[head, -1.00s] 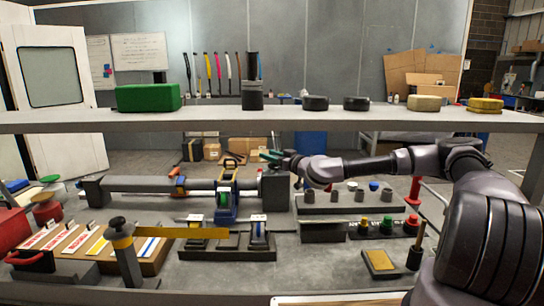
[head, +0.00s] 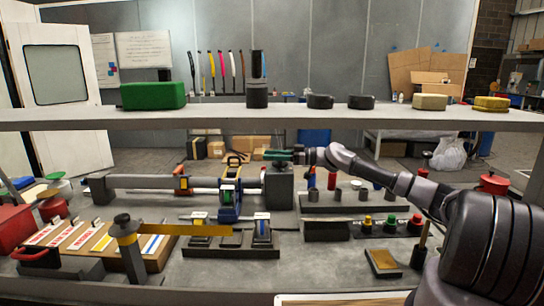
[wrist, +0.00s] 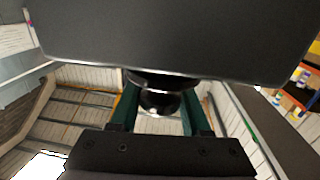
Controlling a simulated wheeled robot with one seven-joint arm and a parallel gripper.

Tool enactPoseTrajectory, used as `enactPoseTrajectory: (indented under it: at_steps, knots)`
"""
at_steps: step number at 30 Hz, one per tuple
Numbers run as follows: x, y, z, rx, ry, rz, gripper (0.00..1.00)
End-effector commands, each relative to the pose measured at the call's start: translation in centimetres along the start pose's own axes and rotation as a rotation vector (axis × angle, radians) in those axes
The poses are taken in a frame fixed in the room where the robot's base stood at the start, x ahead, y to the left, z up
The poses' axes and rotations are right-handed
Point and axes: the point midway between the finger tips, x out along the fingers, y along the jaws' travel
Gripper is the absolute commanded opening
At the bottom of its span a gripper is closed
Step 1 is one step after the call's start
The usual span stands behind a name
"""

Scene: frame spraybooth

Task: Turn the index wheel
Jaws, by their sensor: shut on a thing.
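A dark block (head: 279,188) stands at the right end of the long grey bar assembly on the bench. In the wrist view its dark face (wrist: 175,40) fills the top, with a round, shiny black knob (wrist: 160,100) sticking out of it; whether this is the index wheel itself I cannot tell. My gripper (head: 279,156) has green fingers and is level, just above the block in the head view. In the wrist view my gripper (wrist: 162,110) has one finger on each side of the knob and is shut on it. The fingers partly hide the knob.
A long shelf (head: 270,118) crosses above the bench, close over my arm. A blue frame (head: 230,200) stands left of the block. A rack of small cylinders (head: 340,206) and a button box (head: 388,229) lie to the right. A yellow arm on a post (head: 125,245) is in front.

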Motion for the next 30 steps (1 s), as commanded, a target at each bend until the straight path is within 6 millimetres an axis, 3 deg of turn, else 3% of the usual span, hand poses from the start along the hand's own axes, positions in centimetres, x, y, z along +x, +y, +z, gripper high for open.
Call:
enactPoseTrajectory:
  at_steps: [19, 20, 21, 22, 30]
  knots:
    - [0.02, -0.08, -0.22, 0.000, 0.002, -0.050, 0.00]
    - [0.02, -0.08, -0.22, -0.001, 0.002, -0.050, 0.55]
    - [0.03, -0.09, -0.21, -0.001, 0.002, -0.050, 0.70]
    - [0.03, -0.09, -0.19, -0.001, 0.002, -0.050, 0.77]
    - [0.02, -0.14, -0.10, 0.000, 0.001, -0.051, 0.77]
